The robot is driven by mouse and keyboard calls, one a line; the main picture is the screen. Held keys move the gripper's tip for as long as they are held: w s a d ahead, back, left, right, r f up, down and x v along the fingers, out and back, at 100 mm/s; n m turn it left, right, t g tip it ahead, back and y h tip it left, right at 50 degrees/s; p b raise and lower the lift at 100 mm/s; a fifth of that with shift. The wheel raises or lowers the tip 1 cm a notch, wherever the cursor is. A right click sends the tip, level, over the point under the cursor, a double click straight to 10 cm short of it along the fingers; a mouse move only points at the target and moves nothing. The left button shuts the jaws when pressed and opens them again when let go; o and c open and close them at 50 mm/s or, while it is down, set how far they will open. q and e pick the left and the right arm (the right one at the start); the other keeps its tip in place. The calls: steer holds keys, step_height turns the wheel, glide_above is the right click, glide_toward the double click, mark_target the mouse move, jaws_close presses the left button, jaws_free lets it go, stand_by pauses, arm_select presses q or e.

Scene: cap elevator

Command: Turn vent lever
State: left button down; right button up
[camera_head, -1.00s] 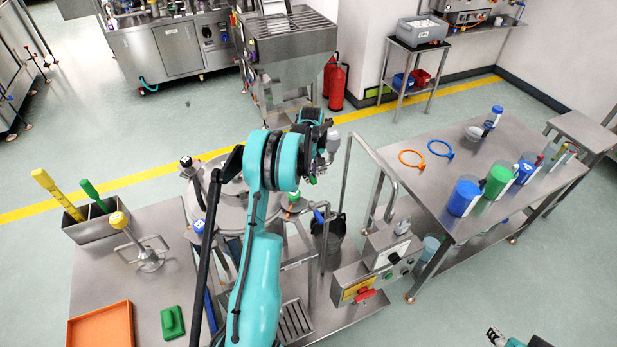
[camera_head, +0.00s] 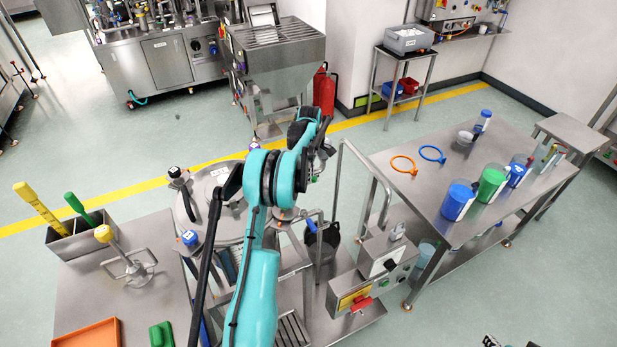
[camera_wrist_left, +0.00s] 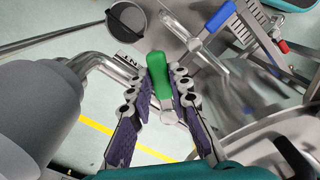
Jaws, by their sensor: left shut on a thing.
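In the left wrist view a green-handled lever (camera_wrist_left: 157,78) stands between the purple-padded fingers of my left gripper (camera_wrist_left: 160,86). The fingers are shut on the green handle, one on each side. A lever with a blue handle (camera_wrist_left: 221,16) is apart from the gripper at the upper right. In the head view my left gripper is mostly hidden behind my teal arm, over the right side of the round steel vessel (camera_head: 221,178). The green lever cannot be made out there. Only a small tip of my right gripper (camera_head: 490,341) shows at the bottom edge.
A control box (camera_head: 383,262) with a red switch stands right of the vessel, beside a bent steel rail (camera_head: 376,176). A steel table (camera_head: 430,205) with coloured cups is farther right. A steel bench (camera_head: 75,298) with a yellow-knobbed tool (camera_head: 130,265) is at the left.

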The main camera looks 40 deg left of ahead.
arm_select(q)
steer(key=shift+w, duration=0.1)
stand_by(0.4)
steer(key=c, duration=1.4)
jaws_free()
step_height(320, 180, up, 12)
